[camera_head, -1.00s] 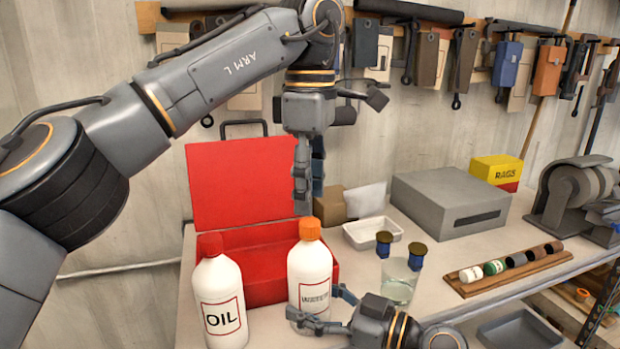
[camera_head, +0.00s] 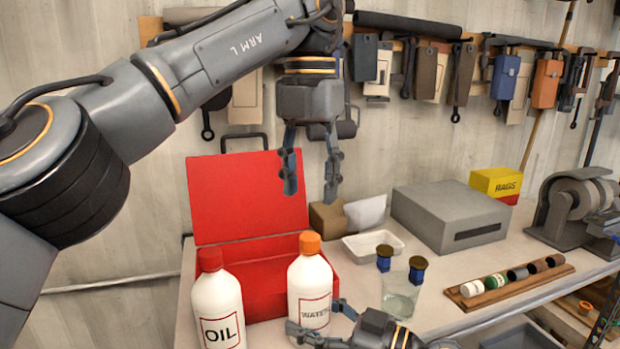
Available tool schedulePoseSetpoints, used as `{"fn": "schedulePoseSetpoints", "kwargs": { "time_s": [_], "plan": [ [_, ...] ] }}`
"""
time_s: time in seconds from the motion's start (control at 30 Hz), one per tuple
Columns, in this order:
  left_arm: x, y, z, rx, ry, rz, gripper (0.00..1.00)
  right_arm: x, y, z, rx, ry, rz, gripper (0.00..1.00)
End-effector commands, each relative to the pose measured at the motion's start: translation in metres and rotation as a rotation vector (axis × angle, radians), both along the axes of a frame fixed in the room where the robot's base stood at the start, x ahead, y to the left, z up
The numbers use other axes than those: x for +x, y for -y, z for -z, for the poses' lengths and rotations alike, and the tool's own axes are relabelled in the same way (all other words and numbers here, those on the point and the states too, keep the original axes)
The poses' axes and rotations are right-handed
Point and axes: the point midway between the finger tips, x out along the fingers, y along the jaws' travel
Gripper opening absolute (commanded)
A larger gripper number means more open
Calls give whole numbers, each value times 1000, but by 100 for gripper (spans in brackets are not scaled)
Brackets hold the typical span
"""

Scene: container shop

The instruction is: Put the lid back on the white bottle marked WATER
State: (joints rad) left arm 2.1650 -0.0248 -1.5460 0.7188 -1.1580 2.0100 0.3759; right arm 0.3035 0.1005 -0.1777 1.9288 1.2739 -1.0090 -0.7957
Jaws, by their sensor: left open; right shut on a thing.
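The white bottle marked WATER (camera_head: 310,287) stands upright on the bench with an orange lid (camera_head: 310,243) on its top. My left gripper (camera_head: 310,192) is open and empty above the lid, fingers pointing down, clear of it. My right gripper (camera_head: 318,321) is shut on the lower part of the WATER bottle, coming from the right. I cannot tell from this view how tightly the lid is seated.
A white OIL bottle (camera_head: 219,306) with a red cap stands close on the left. An open red toolbox (camera_head: 247,193) is behind the bottles. A glass (camera_head: 399,296), two blue jars and a wooden rack (camera_head: 512,287) lie to the right.

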Motion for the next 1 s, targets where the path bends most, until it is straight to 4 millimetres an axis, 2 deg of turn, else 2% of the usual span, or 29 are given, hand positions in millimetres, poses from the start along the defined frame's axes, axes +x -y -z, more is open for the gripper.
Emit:
{"fn": "schedulePoseSetpoints", "kwargs": {
  "time_s": [0.37,0.57,0.8,1.0],
  "plan": [
    [0,0,5,0,-3,2,47,0,0,0,-1,0,0,0],
    [0,0,27,0,-5,5,47,0,0,0,-1,0,0,0],
    [0,-1,62,1,-3,3,47,0,0,0,-1,0,0,0],
    [0,-1,78,0,-1,2,47,0,0,0,-1,0,0,0]
  ]
}}
